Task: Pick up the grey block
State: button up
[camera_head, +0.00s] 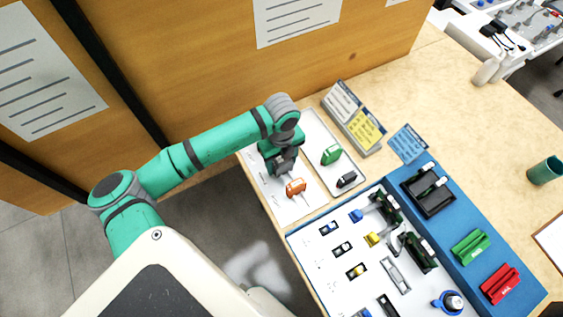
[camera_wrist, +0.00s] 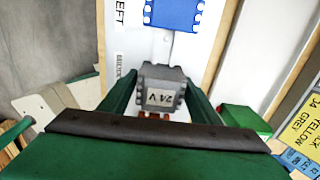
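The grey block (camera_wrist: 160,92), marked "24 V", shows in the wrist view between the two green fingers of my gripper (camera_wrist: 161,78). The fingers flank it closely on both sides; whether they press on it I cannot tell. In the head view my gripper (camera_head: 285,168) points down over the left white tray, and the grey block is hard to make out there. An orange block (camera_head: 296,187) stands close by; an orange part also shows just below the grey block in the wrist view.
A blue block (camera_wrist: 172,13) lies on the tray beyond the grey one. In the right tray are a green block (camera_head: 331,155) and a black block (camera_head: 347,180). A sign holder (camera_head: 352,118) stands behind. The analyser board (camera_head: 320,270) with several parts is at the front right.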

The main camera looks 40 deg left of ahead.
jog(key=c, duration=0.7)
jog(key=shift+r, duration=0.8)
jog(key=s+d+r, duration=0.1)
jog(key=s+r, duration=0.2)
jog(key=s, duration=0.1)
jog(key=s+r, duration=0.4)
jog(key=s, duration=0.1)
jog(key=s+d+r, duration=0.1)
jog(key=s+r, duration=0.3)
jog(key=shift+s+d+r, duration=0.25)
jog(key=shift+s+d, duration=0.05)
jog(key=shift+s, duration=0.1)
jog(key=o, duration=0.5)
jog(key=c, duration=0.5)
